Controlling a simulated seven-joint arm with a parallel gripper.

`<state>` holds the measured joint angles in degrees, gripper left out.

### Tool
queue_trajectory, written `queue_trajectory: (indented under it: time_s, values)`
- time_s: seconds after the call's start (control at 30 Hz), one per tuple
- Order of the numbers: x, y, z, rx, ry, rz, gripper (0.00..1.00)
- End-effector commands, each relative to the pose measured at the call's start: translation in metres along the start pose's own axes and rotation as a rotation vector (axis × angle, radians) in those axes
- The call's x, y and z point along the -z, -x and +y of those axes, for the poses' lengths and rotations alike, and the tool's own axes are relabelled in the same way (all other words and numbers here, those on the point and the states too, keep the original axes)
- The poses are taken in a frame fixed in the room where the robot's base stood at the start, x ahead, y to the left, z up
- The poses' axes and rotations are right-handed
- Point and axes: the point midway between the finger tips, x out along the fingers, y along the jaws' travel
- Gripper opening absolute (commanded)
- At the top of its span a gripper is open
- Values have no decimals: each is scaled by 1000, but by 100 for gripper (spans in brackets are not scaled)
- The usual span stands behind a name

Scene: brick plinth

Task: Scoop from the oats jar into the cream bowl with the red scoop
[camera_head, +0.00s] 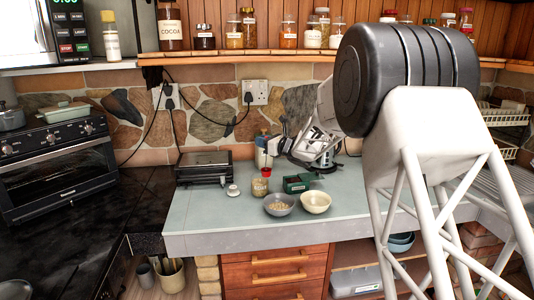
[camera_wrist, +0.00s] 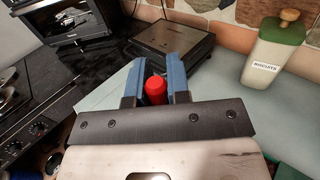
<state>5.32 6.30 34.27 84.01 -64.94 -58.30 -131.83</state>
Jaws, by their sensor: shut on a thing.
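My gripper (camera_wrist: 155,72) is shut on the red scoop (camera_wrist: 156,92); its red end shows between the two blue fingers in the wrist view. In the head view the red part of the scoop (camera_head: 267,171) is just above a small open glass jar (camera_head: 260,188) with tan contents, which looks like the oats jar. Whether the scoop's bowl is inside the jar I cannot tell. The cream bowl (camera_head: 316,203) stands to the right of the jar, near the counter's front, and looks empty.
A grey bowl (camera_head: 278,207) with pale flakes stands left of the cream bowl. A green box (camera_head: 297,184) is behind them. A white lid (camera_head: 233,190) lies left of the jar. A dark press grill (camera_head: 204,168) and a biscuits canister (camera_wrist: 275,55) stand behind. The counter's front left is clear.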

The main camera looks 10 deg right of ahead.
Motion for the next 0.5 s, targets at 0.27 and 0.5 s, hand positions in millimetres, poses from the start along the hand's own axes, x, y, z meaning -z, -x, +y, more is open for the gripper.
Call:
queue_trajectory:
  time_s: [0.27, 0.5]
  values:
    - [-22, -39, -22, 1, -1, -2, 0]
    - [-32, -56, -31, 3, -1, -3, 0]
